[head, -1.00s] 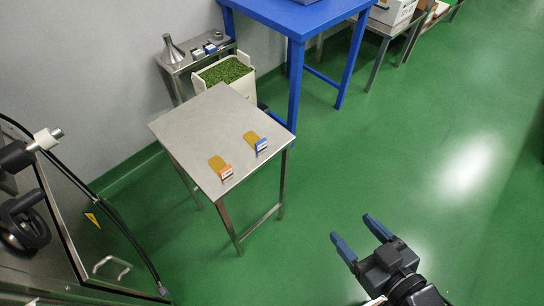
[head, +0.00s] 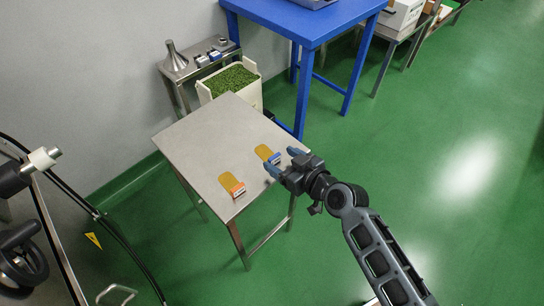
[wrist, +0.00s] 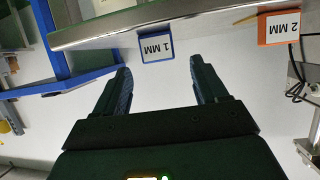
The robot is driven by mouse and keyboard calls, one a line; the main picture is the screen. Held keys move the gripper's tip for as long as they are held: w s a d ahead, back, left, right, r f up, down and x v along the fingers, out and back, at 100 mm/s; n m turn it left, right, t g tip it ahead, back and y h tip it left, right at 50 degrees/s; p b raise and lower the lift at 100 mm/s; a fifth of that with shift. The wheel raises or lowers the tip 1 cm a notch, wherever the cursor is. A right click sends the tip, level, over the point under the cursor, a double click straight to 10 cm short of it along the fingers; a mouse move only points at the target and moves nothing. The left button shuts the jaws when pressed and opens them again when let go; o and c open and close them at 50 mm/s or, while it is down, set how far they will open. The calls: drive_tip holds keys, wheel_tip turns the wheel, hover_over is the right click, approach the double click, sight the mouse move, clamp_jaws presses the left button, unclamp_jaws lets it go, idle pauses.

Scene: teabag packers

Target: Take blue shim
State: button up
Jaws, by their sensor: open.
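The blue shim (head: 275,158) lies on the small steel table (head: 205,137), a brass-coloured strip with a blue tag at the table's right edge. In the wrist view its blue-framed tag (wrist: 157,48) reads "1 MM" and hangs at the table edge, ahead of and between the fingers. An orange-tagged shim (head: 236,188) lies to its left; its tag (wrist: 281,28) reads "2 MM" in the wrist view. My gripper (head: 282,161) is open beside the blue tag, with its blue fingertips apart. The gap between fingers and tag (wrist: 161,88) looks empty.
A blue table (head: 310,28) stands behind. A bin of green leaf (head: 228,80) and a small steel stand with a funnel (head: 175,58) are behind the steel table. Green floor is open to the right. A dark-framed machine stands at the left.

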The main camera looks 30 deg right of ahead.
sight(275, 157)
drive_tip(key=shift+f+x, duration=0.15)
drive_tip(key=shift+x, duration=1.05)
drive_tip(key=shift+f+x, duration=0.15)
drive_tip(key=shift+x, duration=1)
drive_tip(key=shift+s, duration=0.1)
drive_tip(key=c, duration=1)
drive_tip(key=shift+r, duration=0.1)
drive_tip(key=shift+c, duration=0.2)
